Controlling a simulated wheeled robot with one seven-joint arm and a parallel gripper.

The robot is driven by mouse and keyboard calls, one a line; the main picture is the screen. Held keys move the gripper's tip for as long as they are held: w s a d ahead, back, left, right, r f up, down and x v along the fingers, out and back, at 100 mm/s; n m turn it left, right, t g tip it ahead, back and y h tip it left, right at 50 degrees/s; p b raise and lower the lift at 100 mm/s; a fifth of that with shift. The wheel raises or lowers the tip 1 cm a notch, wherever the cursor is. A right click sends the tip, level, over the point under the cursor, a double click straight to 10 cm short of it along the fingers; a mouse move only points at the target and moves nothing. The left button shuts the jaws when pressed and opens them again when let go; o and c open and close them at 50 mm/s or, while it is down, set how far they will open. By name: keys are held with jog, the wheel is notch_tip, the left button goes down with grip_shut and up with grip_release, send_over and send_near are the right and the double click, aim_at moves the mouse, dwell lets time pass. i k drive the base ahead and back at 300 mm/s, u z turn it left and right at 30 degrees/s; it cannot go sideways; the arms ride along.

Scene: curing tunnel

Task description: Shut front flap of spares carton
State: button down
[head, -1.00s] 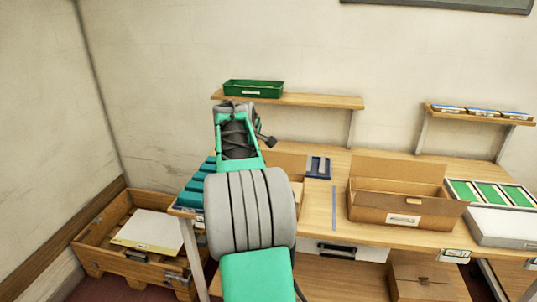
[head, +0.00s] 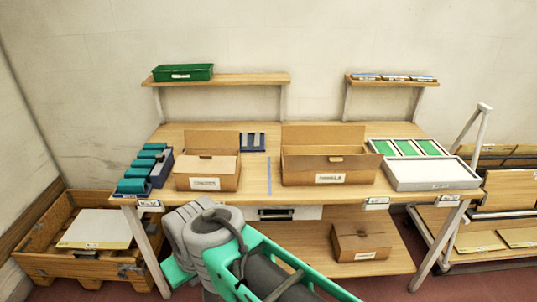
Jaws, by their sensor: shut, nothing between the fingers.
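Two brown cartons stand on the workbench: a smaller left carton (head: 222,181) and a wider right carton (head: 295,176). Each has a white label on its front; the print is too small to tell which is the spares carton. The left carton's back flap (head: 212,139) stands up, and a tan panel with a dark notch shows over its top. The right carton's back flap (head: 323,136) stands up, a side flap sticks out at its right, and its inside partly shows. My arm crosses the bottom centre, in front of the bench. My gripper is not visible.
Teal bins (head: 141,172) stand left of the cartons. A blue holder (head: 252,142) sits between and behind them. A grey tray (head: 430,174) and green panels (head: 408,148) lie right. A closed carton (head: 360,242) is on the lower shelf. A wooden crate (head: 55,258) stands at floor left.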

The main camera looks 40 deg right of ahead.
aim_at(200, 163)
jog(key=z, duration=0.55)
jog(key=k, duration=0.75)
jog(key=z, duration=0.6)
jog(key=i, duration=1.2)
jog(key=u, duration=1.15)
jog(key=i, duration=0.85)
jog(key=u, duration=1.25)
jog(key=i, duration=0.15)
jog(key=u, duration=0.1)
